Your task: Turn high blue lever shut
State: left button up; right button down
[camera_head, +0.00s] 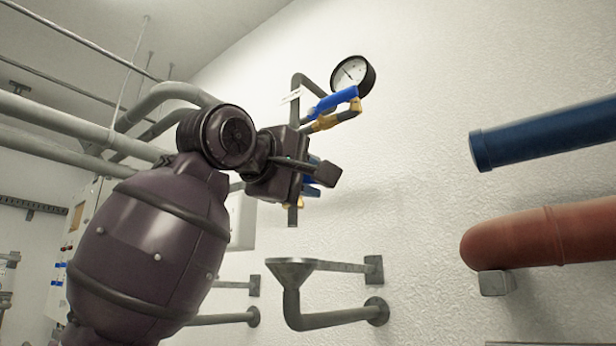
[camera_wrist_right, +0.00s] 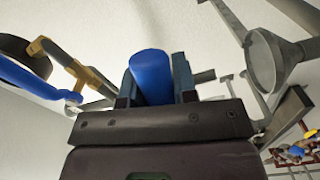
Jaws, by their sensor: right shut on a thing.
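A blue lever (camera_head: 338,101) on a brass valve (camera_head: 336,119) sits high on the wall pipe, just under a round gauge. My right gripper (camera_head: 310,172) is below this valve, beside the pipe. In the right wrist view my right gripper (camera_wrist_right: 154,88) is shut on a blue lever handle (camera_wrist_right: 151,72), seen nearly end-on between the two fingers. Another blue lever (camera_wrist_right: 28,80) with brass fittings shows at left there, apart from the fingers. The held lever's valve is mostly hidden; brass (camera_head: 292,205) shows below the gripper. My left gripper is not in view.
The gauge (camera_head: 353,75) stands above the upper valve. A grey funnel drain (camera_head: 291,268) is on the wall below. A blue pipe (camera_head: 545,137) and a red pipe (camera_head: 540,238) end at right. Wall space between is clear. Grey pipes (camera_head: 75,124) run at left.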

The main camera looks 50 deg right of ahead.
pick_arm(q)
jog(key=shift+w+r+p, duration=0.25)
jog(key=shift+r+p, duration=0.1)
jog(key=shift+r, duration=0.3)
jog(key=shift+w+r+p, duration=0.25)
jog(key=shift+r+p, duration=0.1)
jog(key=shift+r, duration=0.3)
pick_arm(e)
jog(key=shift+s+r+n, duration=0.1)
jog(key=shift+r+n, duration=0.85)
jog(key=shift+n, duration=0.45)
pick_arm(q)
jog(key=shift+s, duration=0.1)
pick_arm(e)
jog(key=c, duration=0.9)
grip_release()
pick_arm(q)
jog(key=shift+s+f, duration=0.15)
